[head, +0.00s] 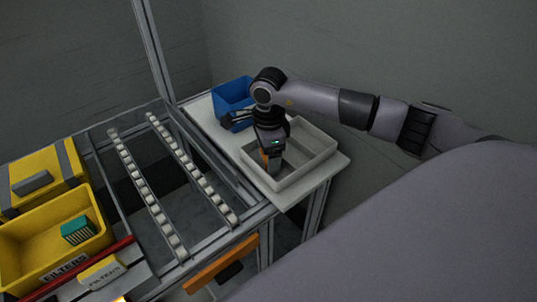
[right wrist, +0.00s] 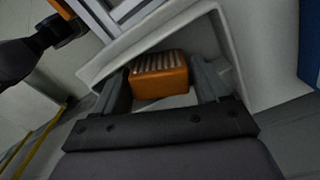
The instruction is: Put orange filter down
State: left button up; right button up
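The orange filter (right wrist: 160,75) is a small orange block with a pale ribbed top. In the right wrist view it sits between the two grey fingers of my right gripper (right wrist: 163,85), which appear to touch its sides. In the head view my right gripper (head: 271,172) points down into the grey-white tray (head: 312,172), near its left side. Only a sliver of the orange filter (head: 265,157) shows there. The tray wall (right wrist: 232,50) also shows around the filter in the wrist view. I cannot tell whether the filter touches the tray floor.
A blue bin (head: 229,97) stands behind the tray on the white table (head: 207,121). Roller rails (head: 150,195) run to the left. A yellow bin (head: 30,225) holds a green filter (head: 78,230). The tray's right part looks empty.

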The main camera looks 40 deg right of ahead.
notch_tip(320, 180, up, 12)
jog(key=shift+r+b, duration=0.2)
jog(key=shift+b, duration=0.1)
dwell(0.8)
